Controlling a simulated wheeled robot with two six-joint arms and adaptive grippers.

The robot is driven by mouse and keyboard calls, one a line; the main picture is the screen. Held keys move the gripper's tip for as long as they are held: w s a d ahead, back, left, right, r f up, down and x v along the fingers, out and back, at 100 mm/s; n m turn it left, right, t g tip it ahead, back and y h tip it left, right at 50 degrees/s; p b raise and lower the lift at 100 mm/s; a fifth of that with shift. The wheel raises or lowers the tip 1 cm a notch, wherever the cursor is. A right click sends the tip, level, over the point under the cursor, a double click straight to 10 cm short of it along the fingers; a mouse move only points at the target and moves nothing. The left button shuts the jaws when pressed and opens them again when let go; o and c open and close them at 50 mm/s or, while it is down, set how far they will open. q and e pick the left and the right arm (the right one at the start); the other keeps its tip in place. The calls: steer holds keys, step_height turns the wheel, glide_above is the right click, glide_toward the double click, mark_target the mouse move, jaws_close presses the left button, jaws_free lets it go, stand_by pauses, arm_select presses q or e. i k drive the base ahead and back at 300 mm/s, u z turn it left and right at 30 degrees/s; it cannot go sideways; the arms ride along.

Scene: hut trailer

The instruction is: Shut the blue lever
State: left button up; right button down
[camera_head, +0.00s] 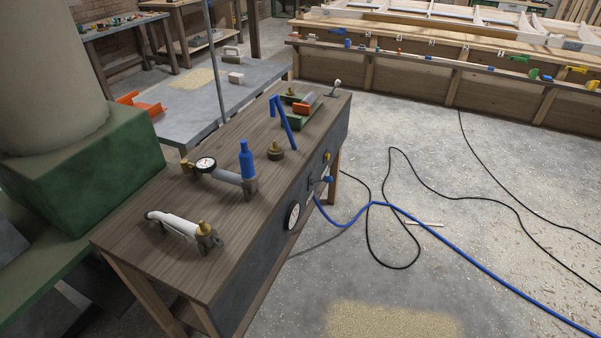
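A blue lever (287,122) with a bent, angled shape stands up near the far half of the narrow wooden bench (140,222). It sits beside a green block with an orange-red piece (303,107). A separate upright blue cylinder (247,162) stands nearer, on a grey fitting joined to a round gauge (205,164). The base of the blue lever is small and hard to make out. Neither of my grippers is in view, and nothing touches the lever.
A white-handled fitting (178,226) and a brass fitting (276,151) are on the bench. A blue hose (440,239) and black cables (397,190) lie on the floor to the right. A green machine (85,175) stands left. Open floor lies right of the bench.

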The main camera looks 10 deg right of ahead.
mark_target(328, 179)
steer(key=u, duration=4.05)
steer(key=k, duration=2.6)
steer(key=z, duration=1.4)
